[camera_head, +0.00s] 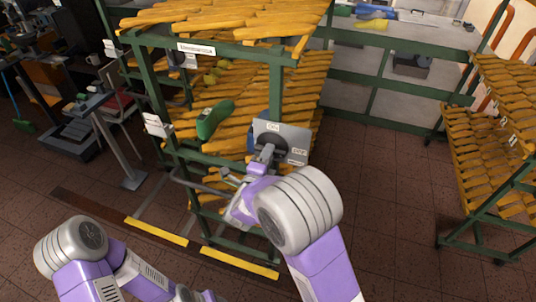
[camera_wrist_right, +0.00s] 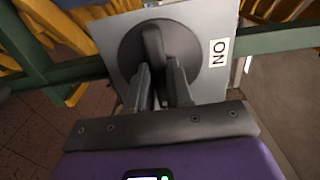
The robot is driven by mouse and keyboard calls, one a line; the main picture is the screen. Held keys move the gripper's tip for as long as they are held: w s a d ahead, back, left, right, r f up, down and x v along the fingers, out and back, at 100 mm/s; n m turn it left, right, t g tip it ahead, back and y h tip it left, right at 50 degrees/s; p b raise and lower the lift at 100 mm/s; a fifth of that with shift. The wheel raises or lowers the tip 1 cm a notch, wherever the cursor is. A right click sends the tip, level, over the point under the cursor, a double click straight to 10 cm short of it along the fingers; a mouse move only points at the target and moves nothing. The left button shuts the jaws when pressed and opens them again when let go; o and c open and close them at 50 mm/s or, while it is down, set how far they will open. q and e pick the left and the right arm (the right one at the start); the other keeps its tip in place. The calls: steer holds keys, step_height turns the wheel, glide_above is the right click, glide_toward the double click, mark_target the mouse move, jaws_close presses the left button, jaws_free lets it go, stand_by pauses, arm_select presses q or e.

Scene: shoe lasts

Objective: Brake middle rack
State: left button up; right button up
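The middle rack (camera_head: 276,85) is a green metal frame loaded with rows of yellow-orange shoe lasts. On its front right is the brake, a grey plate with a black round knob (camera_head: 270,140) and labels; the one at its top reads ON. In the right wrist view the knob's raised black handle (camera_wrist_right: 153,45) stands upright in the picture. My right gripper (camera_head: 262,160) is at the knob, its two fingers (camera_wrist_right: 160,75) on either side of the handle's lower part. Whether they press on it I cannot tell. My left gripper is not visible; only my left arm shows at lower left.
A green shoe last (camera_head: 214,119) lies on the middle rack's shelf. Another loaded rack (camera_head: 490,120) stands at the right, with bare tiled floor (camera_head: 385,190) between. Yellow floor strips (camera_head: 240,262) lie before the middle rack. A grey post stand (camera_head: 117,145) and benches are at the left.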

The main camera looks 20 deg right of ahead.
jaws_close()
steer(key=shift+n, duration=0.4)
steer(key=n+p, duration=0.5)
steer(key=n, duration=1.2)
steer(key=shift+p, duration=0.4)
steer(key=o, duration=0.7)
jaws_free()
steer(key=shift+c, duration=0.2)
